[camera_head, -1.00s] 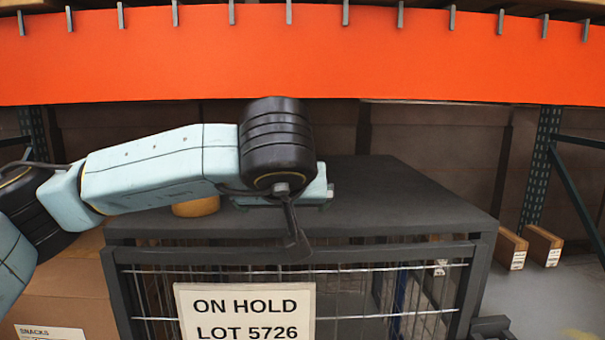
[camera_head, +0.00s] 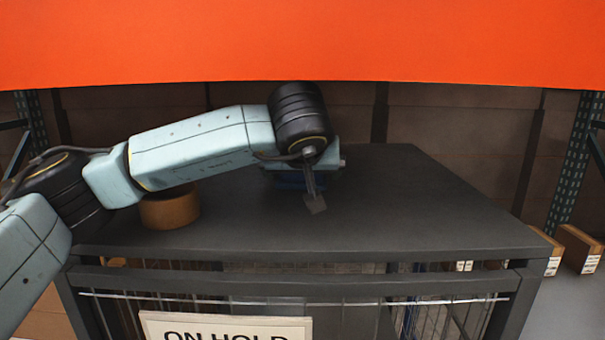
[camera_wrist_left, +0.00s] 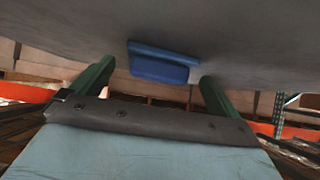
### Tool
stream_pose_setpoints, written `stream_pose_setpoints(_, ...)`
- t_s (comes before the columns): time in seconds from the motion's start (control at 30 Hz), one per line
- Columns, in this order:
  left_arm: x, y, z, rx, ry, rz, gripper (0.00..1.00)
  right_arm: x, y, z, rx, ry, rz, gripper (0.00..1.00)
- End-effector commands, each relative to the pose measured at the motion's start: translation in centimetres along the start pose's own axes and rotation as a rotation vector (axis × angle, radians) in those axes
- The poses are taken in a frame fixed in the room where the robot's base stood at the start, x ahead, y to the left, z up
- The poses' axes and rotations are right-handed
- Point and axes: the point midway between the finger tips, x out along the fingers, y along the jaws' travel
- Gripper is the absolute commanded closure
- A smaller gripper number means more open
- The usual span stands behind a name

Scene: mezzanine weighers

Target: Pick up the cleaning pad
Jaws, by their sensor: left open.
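The cleaning pad looks like a blue block; in the left wrist view the blue pad (camera_wrist_left: 160,66) lies on the grey top surface, framed between my two green fingers. In the head view a dark blue part of it (camera_head: 290,182) shows just under my left wrist, partly hidden by the arm. My left gripper (camera_wrist_left: 155,78) is open, its fingers apart on either side of the pad's outline; I cannot tell how far they are from it. In the head view its fingers are mostly hidden behind the wrist. My right gripper is in neither current view.
A dark grey cage top (camera_head: 400,215) is the work surface, with free room to the right. A brown tape roll (camera_head: 170,207) stands on it under my left forearm. An orange beam (camera_head: 300,40) crosses behind and above. An "ON HOLD" sign (camera_head: 225,327) hangs on the front.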

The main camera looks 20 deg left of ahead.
Motion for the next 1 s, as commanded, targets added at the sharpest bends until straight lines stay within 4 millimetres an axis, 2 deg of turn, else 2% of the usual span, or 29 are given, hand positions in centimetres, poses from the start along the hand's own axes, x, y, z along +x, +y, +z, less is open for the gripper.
stream_pose_setpoints(0.27,2.0,0.0,-1.6,-0.002,-0.001,-0.002,0.00,-0.4,0.3,-2.1,0.000,0.033,0.004,0.53)
stream_pose_setpoints(0.4,3.5,0.0,-2.7,-0.002,0.000,-0.001,0.00,-0.7,0.3,-2.2,0.000,0.035,0.004,0.53)
stream_pose_setpoints(0.5,4.4,-0.1,-2.6,0.000,-0.002,-0.001,0.00,-0.9,0.3,-2.2,-0.001,0.034,0.004,0.53)
stream_pose_setpoints(0.77,4.7,-0.1,-2.6,0.000,0.000,0.000,0.00,-0.9,0.2,-1.9,-0.001,0.029,0.003,0.53)
stream_pose_setpoints(1.0,4.7,-0.1,-2.6,0.000,0.000,0.000,0.29,-0.9,0.2,-1.7,0.000,0.026,0.002,0.53)
